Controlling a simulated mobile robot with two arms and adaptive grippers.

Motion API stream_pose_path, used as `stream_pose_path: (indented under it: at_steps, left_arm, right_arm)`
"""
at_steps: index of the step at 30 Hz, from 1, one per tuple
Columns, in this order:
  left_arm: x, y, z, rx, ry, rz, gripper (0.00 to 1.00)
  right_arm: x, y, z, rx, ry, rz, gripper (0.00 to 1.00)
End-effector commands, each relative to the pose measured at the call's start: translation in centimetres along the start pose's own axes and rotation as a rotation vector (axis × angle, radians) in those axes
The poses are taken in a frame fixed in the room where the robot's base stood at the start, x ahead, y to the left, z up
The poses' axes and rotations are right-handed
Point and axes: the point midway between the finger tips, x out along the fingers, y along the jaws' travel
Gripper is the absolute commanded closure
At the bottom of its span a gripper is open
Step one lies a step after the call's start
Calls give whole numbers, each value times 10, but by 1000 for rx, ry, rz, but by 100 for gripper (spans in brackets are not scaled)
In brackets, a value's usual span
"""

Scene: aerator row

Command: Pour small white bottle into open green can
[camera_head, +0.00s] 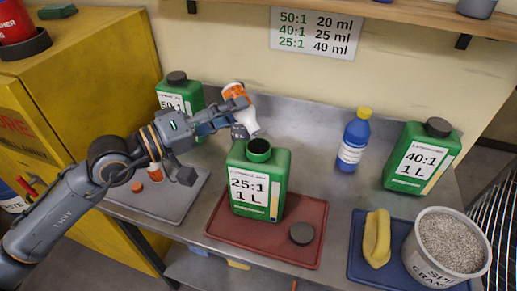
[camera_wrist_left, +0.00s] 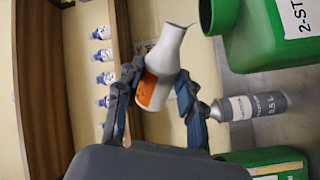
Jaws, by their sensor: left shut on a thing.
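The small white bottle (camera_head: 247,117) with an orange label is tilted with its neck down, above the open mouth of the green can (camera_head: 245,195) labelled 25:1. My left gripper (camera_head: 232,112) is shut around the bottle. The bottle's neck sits slightly above and left of the can's opening, apart from it, and no stream shows. The can stands upright on a red tray (camera_head: 225,232), a dark cap (camera_head: 302,232) beside it. In the left wrist view the bottle (camera_wrist_left: 168,48) is between the fingers (camera_wrist_left: 155,88), near the can's green neck (camera_wrist_left: 217,14). My right gripper is out of view.
Another green can (camera_head: 180,92) and a grey bottle (camera_head: 238,132) stand behind. A blue bottle (camera_head: 353,140), a 40:1 can (camera_head: 423,157) and a granule bucket (camera_head: 438,270) stand right.

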Motion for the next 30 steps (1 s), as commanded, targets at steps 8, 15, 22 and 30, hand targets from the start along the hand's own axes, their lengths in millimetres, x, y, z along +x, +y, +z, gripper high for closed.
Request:
stream_pose_path:
  at_steps: [8,15,22,30]
  left_arm:
    - [0,7,4,150,0,4,98]
    - [0,14,7,272,1,3,98]
    - [0,20,6,293,0,1,98]
    - [0,19,8,310,0,2,98]
  right_arm:
    - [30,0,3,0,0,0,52]
    - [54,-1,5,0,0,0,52]
    - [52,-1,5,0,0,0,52]
    - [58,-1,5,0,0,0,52]
